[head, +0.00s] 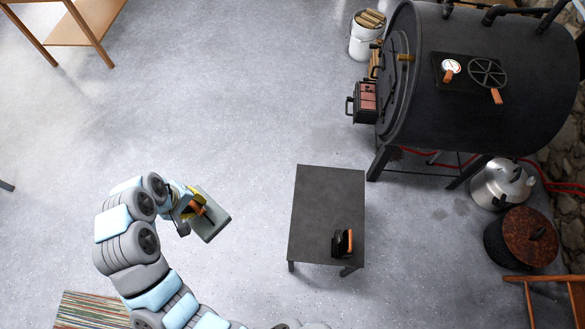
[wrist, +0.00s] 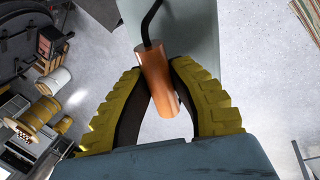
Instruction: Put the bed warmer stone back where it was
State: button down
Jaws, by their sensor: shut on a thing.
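The bed warmer stone (head: 214,228) is a flat grey slab with a wooden-looking orange handle on a dark bail. My gripper (head: 192,207), with yellow fingers, is shut on this handle and holds the stone above the open floor, left of the small dark table. In the wrist view the two ridged fingers (wrist: 160,88) close around the orange handle (wrist: 158,82). The pale grey-green slab (wrist: 190,25) lies beyond it, partly cut off by the top edge. The head view shows the slab tilted.
A low dark table (head: 325,205) carries a small black object with an orange handle (head: 343,243) at its front right. The black barrel stove (head: 415,100) stands at upper right, with a kettle (head: 502,184) and a lidded pot (head: 525,240) beside it. The floor between is clear.

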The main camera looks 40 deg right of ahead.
jog(key=s+d+f+n+t+b, duration=0.25)
jog(key=d+f+n+b, duration=0.25)
jog(key=d+f+b, duration=1.7)
jog(key=s+d+f+n+y+b, duration=0.2)
jog(key=s+d+f+n+b, duration=0.5)
jog(key=s+d+f+b, duration=1.05)
jog(key=w+d+f+b, duration=0.1)
jog(key=w+d+f, duration=0.8)
jog(key=d+f, duration=0.3)
jog(key=shift+d, duration=0.85)
jog(key=shift+w+d+f+b, duration=0.1)
jog(key=shift+b, duration=0.25)
jog(key=shift+s+b+x, duration=0.2)
jog(key=shift+b+x, duration=0.25)
jog(key=shift+x, duration=1.1)
